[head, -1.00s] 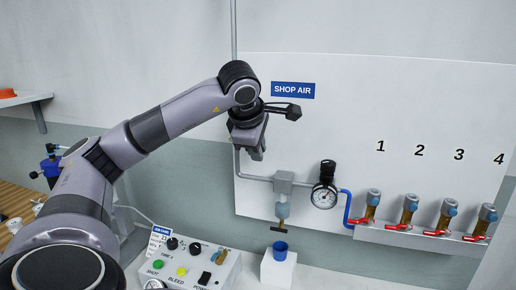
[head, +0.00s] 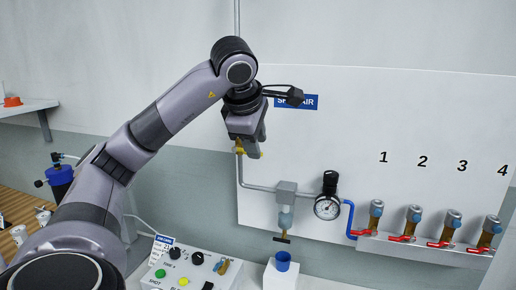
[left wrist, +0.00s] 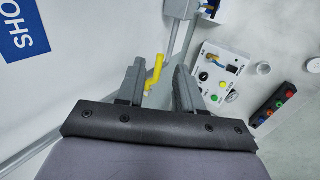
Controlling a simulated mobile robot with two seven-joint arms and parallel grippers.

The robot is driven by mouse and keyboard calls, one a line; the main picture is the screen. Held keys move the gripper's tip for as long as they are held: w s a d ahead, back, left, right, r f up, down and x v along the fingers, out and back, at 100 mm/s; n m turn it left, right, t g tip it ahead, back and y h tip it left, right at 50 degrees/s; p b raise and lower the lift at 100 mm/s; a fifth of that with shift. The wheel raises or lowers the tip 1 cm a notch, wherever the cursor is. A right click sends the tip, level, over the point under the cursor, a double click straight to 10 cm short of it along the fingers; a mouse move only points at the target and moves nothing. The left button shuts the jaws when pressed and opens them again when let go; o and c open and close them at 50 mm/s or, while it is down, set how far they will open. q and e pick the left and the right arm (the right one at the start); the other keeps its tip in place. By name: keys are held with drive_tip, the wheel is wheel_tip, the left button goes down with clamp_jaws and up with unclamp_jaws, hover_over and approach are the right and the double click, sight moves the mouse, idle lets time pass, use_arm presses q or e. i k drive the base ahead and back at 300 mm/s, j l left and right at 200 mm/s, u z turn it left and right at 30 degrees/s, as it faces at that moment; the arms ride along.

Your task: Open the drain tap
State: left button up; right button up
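The drain tap (head: 282,240) looks like a small dark crossbar under the blue-grey filter bowl (head: 285,219), above a blue cup (head: 282,261). My left gripper (head: 250,153) is above and left of it, in front of the vertical air pipe. A yellow lever (left wrist: 155,70) stands between its two grey fingers in the left wrist view (left wrist: 158,76). The fingers are apart, with gaps on both sides of the lever. In the head view, yellow bits show beside the gripper (head: 239,150). The drain tap is not clear in the wrist view. My right gripper is not visible.
A pressure gauge (head: 327,207) and several red-handled valves (head: 363,232) are to the right on the white panel (head: 350,140). A control box (head: 190,268) with buttons stands below left.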

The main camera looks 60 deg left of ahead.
sight(282, 240)
drive_tip(key=k, duration=1)
